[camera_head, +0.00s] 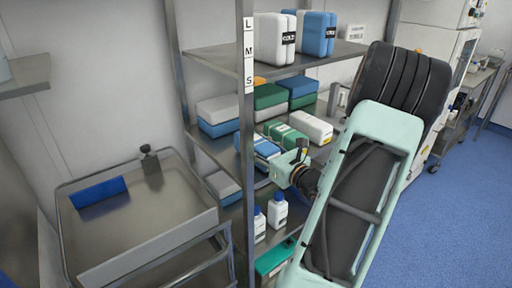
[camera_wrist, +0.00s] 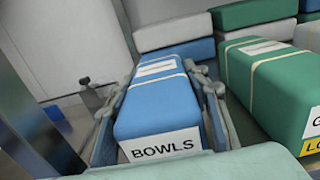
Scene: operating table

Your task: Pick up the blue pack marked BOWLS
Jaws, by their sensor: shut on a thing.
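The blue pack marked BOWLS (camera_wrist: 160,103) lies between the two fingers of my gripper (camera_wrist: 161,95) in the wrist view. Its white label faces the camera and light straps cross its top. The fingers lie along its left and right sides, shut on it. In the head view the blue pack (camera_head: 262,147) is on the middle shelf, partly hidden by my gripper (camera_head: 283,160), which reaches in from the right. I cannot tell whether the pack is lifted off the shelf.
A green pack (camera_wrist: 275,85) lies close to the right, with a white pack (camera_head: 311,126) beyond it. Stacked packs (camera_head: 222,112) stand behind. A metal shelf post (camera_head: 246,190) is close on the left. White bottles (camera_head: 277,211) stand on the shelf below. A steel trolley (camera_head: 140,225) is at left.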

